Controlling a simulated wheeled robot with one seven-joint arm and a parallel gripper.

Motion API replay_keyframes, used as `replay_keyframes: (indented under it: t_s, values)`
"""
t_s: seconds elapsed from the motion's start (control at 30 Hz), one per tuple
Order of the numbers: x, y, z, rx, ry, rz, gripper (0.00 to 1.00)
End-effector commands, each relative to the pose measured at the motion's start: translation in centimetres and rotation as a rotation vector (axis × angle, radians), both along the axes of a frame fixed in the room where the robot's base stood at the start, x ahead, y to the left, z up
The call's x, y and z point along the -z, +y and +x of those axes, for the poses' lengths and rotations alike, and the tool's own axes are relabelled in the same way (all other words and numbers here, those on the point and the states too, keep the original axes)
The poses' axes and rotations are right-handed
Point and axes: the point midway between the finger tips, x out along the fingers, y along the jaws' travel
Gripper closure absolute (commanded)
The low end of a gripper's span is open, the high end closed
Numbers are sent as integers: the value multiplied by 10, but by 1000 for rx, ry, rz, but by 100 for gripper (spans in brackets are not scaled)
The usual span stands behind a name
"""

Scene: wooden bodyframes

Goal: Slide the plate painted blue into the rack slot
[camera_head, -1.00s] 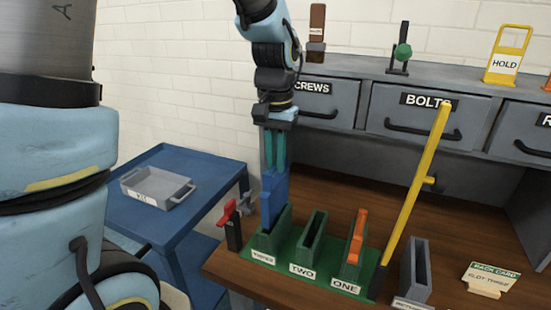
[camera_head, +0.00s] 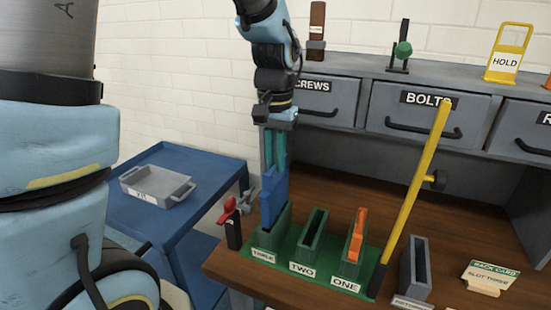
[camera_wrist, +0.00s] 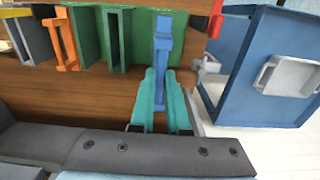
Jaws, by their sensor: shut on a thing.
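The blue plate (camera_head: 267,205) stands upright at the green slot labelled THREE (camera_head: 270,240), at the left end of the green rack (camera_head: 318,272). My gripper (camera_head: 274,158) has teal fingers and is shut on the plate's top from above. In the wrist view the plate (camera_wrist: 163,42) runs up from between the fingers (camera_wrist: 164,90) toward the green rack. Slot TWO (camera_head: 309,237) is empty.
Slot ONE holds an orange plate (camera_head: 356,238). A red-handled clamp (camera_head: 230,215) stands close left of the rack. A yellow bar (camera_head: 414,190) leans at its right, beside a grey slotted holder (camera_head: 415,270). A card (camera_head: 490,277) reads SLOT THREE. Grey drawers (camera_head: 415,118) stand behind.

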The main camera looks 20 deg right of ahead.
Motion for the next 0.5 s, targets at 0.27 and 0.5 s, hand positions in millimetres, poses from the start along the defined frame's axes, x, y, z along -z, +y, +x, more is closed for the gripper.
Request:
replay_keyframes:
  t_s: [0.27,0.5]
  values:
    - [8,0,0,0,0,0,100]
    - [13,0,0,0,1,1,100]
